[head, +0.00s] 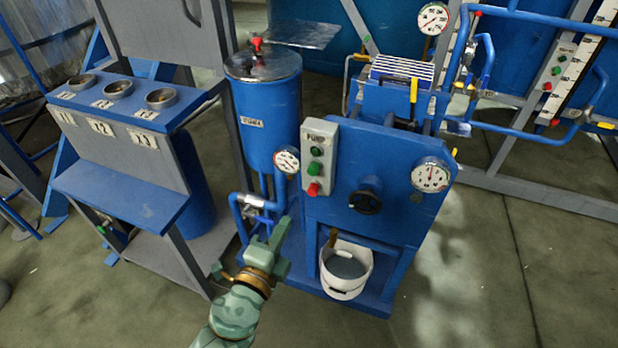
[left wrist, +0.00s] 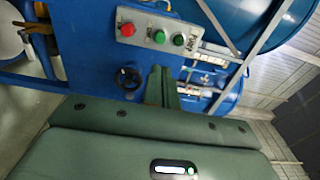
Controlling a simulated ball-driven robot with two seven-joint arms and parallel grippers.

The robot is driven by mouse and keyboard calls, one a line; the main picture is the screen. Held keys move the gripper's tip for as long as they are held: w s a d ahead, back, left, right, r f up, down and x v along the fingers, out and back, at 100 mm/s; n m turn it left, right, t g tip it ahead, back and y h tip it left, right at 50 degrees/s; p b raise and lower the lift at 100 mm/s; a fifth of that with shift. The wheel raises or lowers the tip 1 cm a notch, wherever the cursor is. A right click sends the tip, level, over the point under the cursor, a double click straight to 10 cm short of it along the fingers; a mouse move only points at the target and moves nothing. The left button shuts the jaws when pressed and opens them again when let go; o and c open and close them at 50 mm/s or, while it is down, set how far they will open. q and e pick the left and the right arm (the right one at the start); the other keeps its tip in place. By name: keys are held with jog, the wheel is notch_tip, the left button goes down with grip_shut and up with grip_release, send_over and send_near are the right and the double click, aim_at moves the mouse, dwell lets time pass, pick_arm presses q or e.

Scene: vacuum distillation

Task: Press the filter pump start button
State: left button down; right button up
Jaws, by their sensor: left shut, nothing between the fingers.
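The grey pump control box (head: 320,140) is mounted on the upper left of the blue filter unit. It carries an upper green light or button (head: 316,151), a middle green button (head: 315,168) and a red button (head: 313,188) at the bottom. In the left wrist view the box (left wrist: 150,22) appears turned, with the red button (left wrist: 127,29) at left and two green ones (left wrist: 159,36) to its right. My left gripper (head: 280,225) is shut and empty, below and left of the box, apart from it. Its fingers (left wrist: 160,75) point toward the unit. My right gripper does not show.
A white bucket (head: 346,280) stands at the unit's base, below a black handwheel (head: 365,200). Pressure gauges (head: 287,160) (head: 430,175) flank the panel. A blue tank (head: 268,120) stands left of the box. Open floor (head: 480,280) lies to the right.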

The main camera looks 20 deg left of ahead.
pick_arm(q)
jog(key=shift+w, duration=0.1)
jog(key=p, duration=0.1)
send_near(312, 173)
jog(key=w, duration=0.5)
jog(key=shift+w+d, duration=0.1)
jog(key=shift+w, duration=0.85)
